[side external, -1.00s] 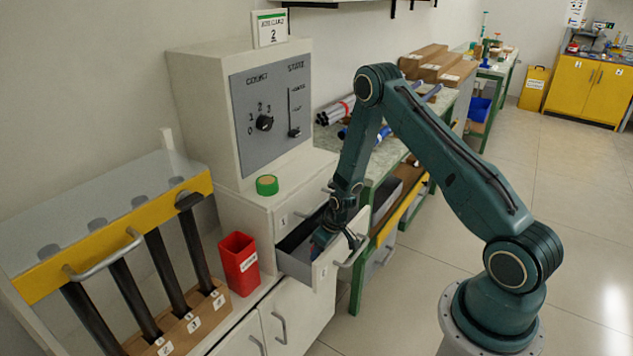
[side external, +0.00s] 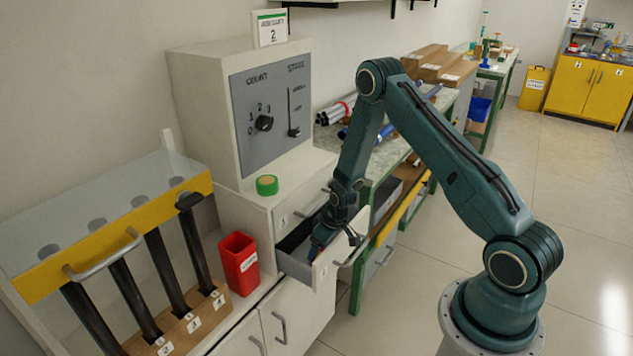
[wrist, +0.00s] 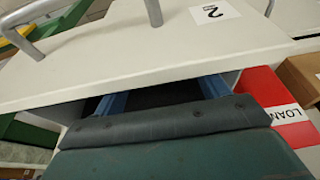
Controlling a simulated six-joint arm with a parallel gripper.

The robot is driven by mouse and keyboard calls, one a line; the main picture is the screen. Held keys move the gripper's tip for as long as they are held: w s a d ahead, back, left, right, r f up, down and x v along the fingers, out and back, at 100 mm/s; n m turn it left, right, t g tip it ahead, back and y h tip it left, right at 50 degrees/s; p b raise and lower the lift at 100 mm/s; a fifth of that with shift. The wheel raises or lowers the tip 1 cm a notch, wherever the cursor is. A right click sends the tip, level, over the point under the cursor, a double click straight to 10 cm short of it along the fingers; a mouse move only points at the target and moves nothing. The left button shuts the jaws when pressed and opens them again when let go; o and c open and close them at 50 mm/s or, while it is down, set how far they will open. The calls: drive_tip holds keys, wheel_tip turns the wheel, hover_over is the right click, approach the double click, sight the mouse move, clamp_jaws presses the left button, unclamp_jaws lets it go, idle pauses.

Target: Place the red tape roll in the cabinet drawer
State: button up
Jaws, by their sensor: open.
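The cabinet drawer (side external: 325,272) is pulled open; its pale front with a handle and a "2" label fills the upper wrist view (wrist: 130,60). My gripper (side external: 316,248) reaches down into the open drawer. Its blue fingers stand apart behind the drawer front in the wrist view (wrist: 160,97), with only dark space showing between them. I cannot make out a red tape roll in either current view. A green tape roll (side external: 267,191) with a tan core lies on the cabinet top. Much of the drawer's inside is hidden by my gripper and the drawer front.
A red bin (side external: 239,265) stands left of the drawer, and shows at right in the wrist view (wrist: 275,100). A rack of dark rods (side external: 130,295) is further left. The control box (side external: 215,110) stands behind the green roll. A green bench (side external: 385,165) is at right.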

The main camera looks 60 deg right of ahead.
drive_tip(key=shift+v, duration=5.85)
drive_tip(key=shift+a+r, duration=0.1)
drive_tip(key=shift+r, duration=0.35)
drive_tip(key=s+a+r, duration=0.2)
drive_tip(key=a+r, duration=0.1)
drive_tip(key=r, duration=0.4)
drive_tip(key=s+a+r+t, duration=0.1)
drive_tip(key=s+a+r, duration=0.15)
drive_tip(key=r, duration=0.35)
drive_tip(key=s+a+r, duration=0.2)
drive_tip(key=a+r, duration=0.1)
drive_tip(key=r, duration=0.4)
drive_tip(key=s+a+r, duration=0.3)
drive_tip(key=s+r, duration=0.1)
drive_tip(key=s, duration=0.4)
drive_tip(key=s+a+r+t, duration=0.1)
drive_tip(key=s+a+r, duration=0.2)
drive_tip(key=s, duration=0.5)
drive_tip(key=shift+r, duration=0.75)
